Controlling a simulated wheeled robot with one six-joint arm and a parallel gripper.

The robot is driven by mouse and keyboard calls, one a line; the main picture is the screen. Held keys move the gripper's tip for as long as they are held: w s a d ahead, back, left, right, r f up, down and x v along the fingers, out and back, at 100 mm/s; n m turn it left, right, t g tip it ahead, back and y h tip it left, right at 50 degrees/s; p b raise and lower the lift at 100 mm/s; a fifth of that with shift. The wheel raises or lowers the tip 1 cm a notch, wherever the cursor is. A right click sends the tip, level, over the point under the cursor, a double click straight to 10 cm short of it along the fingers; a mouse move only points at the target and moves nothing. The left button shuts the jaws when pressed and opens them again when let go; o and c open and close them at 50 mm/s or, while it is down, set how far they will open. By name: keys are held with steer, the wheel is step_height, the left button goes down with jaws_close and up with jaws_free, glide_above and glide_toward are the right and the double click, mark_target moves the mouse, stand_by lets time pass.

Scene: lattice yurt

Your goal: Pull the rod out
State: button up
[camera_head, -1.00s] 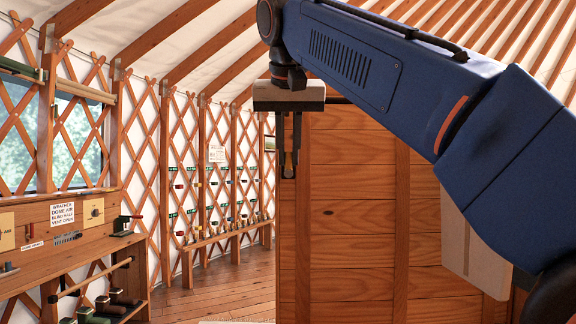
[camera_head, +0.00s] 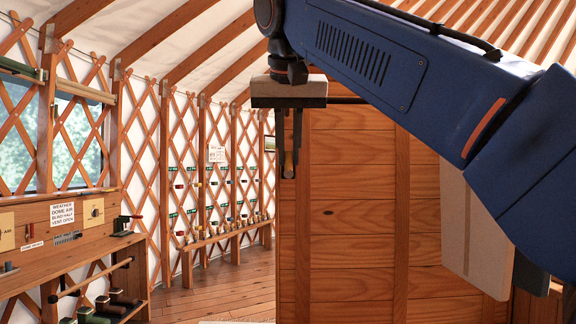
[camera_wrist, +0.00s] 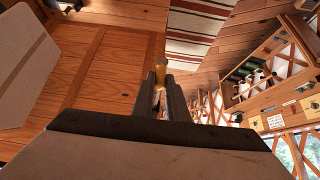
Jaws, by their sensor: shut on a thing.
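My gripper (camera_head: 289,167) hangs fingers down at the left edge of the wooden cabinet. In the wrist view my gripper (camera_wrist: 161,82) is shut on a short brass-coloured piece, which looks like the rod (camera_wrist: 160,70). The piece stands out past the fingertips. In the head view only a small yellowish bit of the rod (camera_head: 289,157) shows between the dark fingers. The rest is hidden by the fingers, and I cannot tell whether it sits in a hole or is free.
The wooden cabinet (camera_head: 350,220) stands close behind and right of my gripper. A wooden bench with panels (camera_head: 75,245) is at the left. A low shelf with several small things (camera_head: 225,231) runs along the lattice wall. A striped rug (camera_wrist: 200,30) lies on the floor.

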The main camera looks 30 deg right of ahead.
steer(key=shift+s+a, duration=0.5)
steer(key=shift+s, duration=0.2)
steer(key=shift+s+a, duration=0.45)
steer(key=shift+s, duration=0.2)
steer(key=shift+s+a, duration=0.55)
steer(key=shift+s, duration=0.3)
steer(key=shift+s+a, duration=0.55)
steer(key=shift+s, duration=0.3)
steer(key=shift+s+a, duration=0.65)
steer(key=shift+s, duration=0.25)
steer(key=o, duration=1.4)
